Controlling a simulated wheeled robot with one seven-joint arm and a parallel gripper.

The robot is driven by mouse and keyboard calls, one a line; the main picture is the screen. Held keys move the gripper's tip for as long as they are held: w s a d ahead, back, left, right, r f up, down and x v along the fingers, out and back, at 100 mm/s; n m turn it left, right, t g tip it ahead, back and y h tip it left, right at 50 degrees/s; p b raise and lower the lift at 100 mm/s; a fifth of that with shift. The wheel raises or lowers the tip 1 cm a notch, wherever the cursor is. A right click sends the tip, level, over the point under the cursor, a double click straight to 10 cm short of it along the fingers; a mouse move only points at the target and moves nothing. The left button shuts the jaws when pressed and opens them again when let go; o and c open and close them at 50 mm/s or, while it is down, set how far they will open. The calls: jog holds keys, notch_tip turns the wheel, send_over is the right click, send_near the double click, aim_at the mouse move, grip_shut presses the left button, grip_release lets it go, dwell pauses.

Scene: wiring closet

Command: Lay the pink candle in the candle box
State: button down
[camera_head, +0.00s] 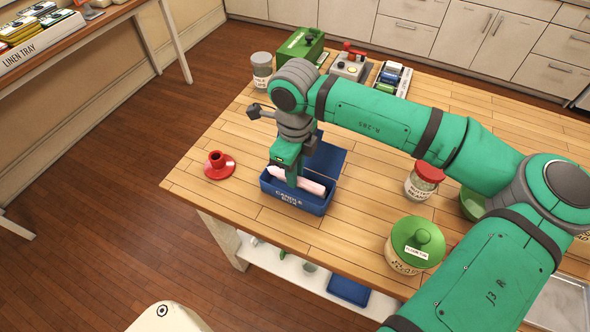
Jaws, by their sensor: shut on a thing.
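The pink candle (308,185) lies lengthwise inside the walls of the blue candle box (290,202), low in it. The box stands on the wooden table with its lid (328,160) open at the back. My gripper (291,183) points down into the box and is shut on the candle near its middle. The fingertips and the candle's underside are hidden, so I cannot tell whether the candle touches the box floor.
A red candle holder (219,166) stands left of the box. A jar with a red lid (424,181) and a green-lidded jar (415,245) stand to the right. A grey-lidded jar (262,71) and a green box (300,46) stand at the back. Bare tabletop lies between.

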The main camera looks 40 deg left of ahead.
jog(key=c, duration=1.6)
grip_release()
jog(key=shift+w, duration=0.1)
jog(key=shift+o, duration=0.2)
jog(key=shift+s, duration=0.2)
jog(key=shift+w, duration=0.1)
jog(key=shift+r, duration=4)
jog(key=shift+w, duration=0.1)
